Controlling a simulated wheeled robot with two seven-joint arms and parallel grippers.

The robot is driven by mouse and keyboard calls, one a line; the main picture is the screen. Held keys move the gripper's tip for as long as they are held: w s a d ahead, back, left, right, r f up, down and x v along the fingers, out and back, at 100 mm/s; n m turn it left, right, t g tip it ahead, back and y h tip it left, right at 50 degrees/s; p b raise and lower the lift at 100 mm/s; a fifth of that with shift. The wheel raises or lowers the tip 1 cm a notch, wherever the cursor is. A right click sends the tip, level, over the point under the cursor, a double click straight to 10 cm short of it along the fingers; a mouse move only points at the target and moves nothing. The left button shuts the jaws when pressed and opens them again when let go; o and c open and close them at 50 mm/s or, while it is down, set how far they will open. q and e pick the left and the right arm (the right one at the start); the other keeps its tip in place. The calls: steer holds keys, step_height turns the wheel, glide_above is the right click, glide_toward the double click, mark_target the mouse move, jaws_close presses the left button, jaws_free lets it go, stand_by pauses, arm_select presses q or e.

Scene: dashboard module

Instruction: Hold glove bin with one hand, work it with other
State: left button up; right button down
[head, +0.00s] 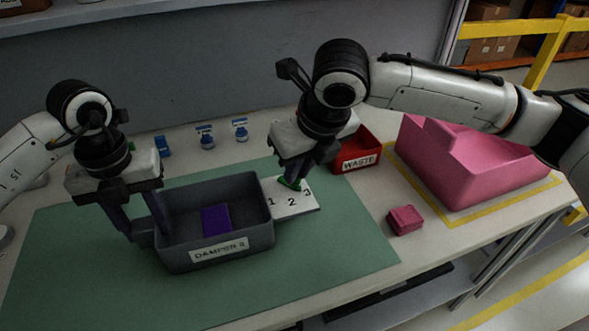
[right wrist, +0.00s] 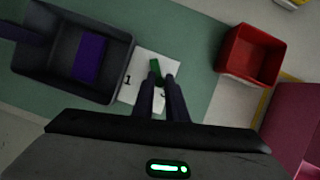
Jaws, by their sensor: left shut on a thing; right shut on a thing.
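The grey bin (head: 262,238), labelled "DAMPER 2", sits on the green mat with a purple block (head: 216,219) inside. My left gripper (head: 143,236) is shut on the bin's left end, at a small tab. My right gripper (head: 291,178) is shut on a small green piece (right wrist: 155,68), low over a white card (head: 308,203) marked 1, 2, 3, just right of the bin. The card also shows in the right wrist view (right wrist: 130,94). The fingers partly hide the green piece, and I cannot tell if it touches the card.
A red "WASTE" bin (head: 357,156) stands behind and right of the card. A large pink part (head: 465,170) lies in a yellow-taped area, with a small pink block (head: 405,220) before it. Small blue-capped bottles (head: 207,140) stand at the back. The mat's (head: 330,258) front right is clear.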

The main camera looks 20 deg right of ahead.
arm_select(q)
steer(key=shift+a, duration=0.1)
arm_select(e)
steer(key=shift+w+d+n, duration=0.15)
steer(key=shift+d+n, duration=0.2)
steer(key=shift+n, duration=0.05)
steer(key=c, duration=1.7)
jaws_free()
steer(key=shift+c, duration=0.2)
steer(key=shift+r+y, duration=0.3)
steer(key=shift+r, duration=0.2)
steer(key=v, duration=1.1)
arm_select(q)
steer(key=o, duration=1.5)
